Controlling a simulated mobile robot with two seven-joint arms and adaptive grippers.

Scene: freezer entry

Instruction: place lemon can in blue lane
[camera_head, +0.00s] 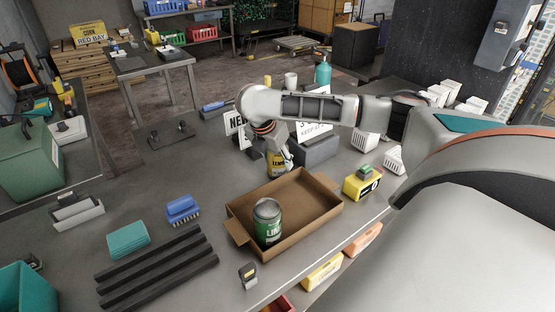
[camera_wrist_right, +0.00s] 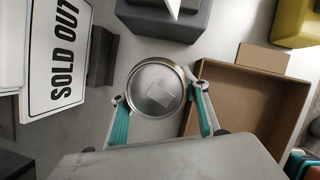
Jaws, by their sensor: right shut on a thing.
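The lemon can (camera_head: 279,165) has a yellow label and stands upright just behind the cardboard box. My right gripper (camera_head: 275,147) reaches down over it and is shut on it. In the right wrist view, the can's round metal lid (camera_wrist_right: 157,88) sits between the two teal fingers of the gripper (camera_wrist_right: 162,113). Whether the can touches the table is hard to tell. Black rails (camera_head: 155,270) lie side by side at the front left of the table; I cannot make out any blue marking on them. My left gripper is not in view.
The open cardboard box (camera_head: 312,207) holds a green lime can (camera_head: 268,224). A blue brush (camera_head: 183,210) and teal pad (camera_head: 128,240) lie near the rails. A yellow box (camera_head: 361,188) stands at right. Signs stand behind the gripper, including a SOLD OUT sign (camera_wrist_right: 66,50).

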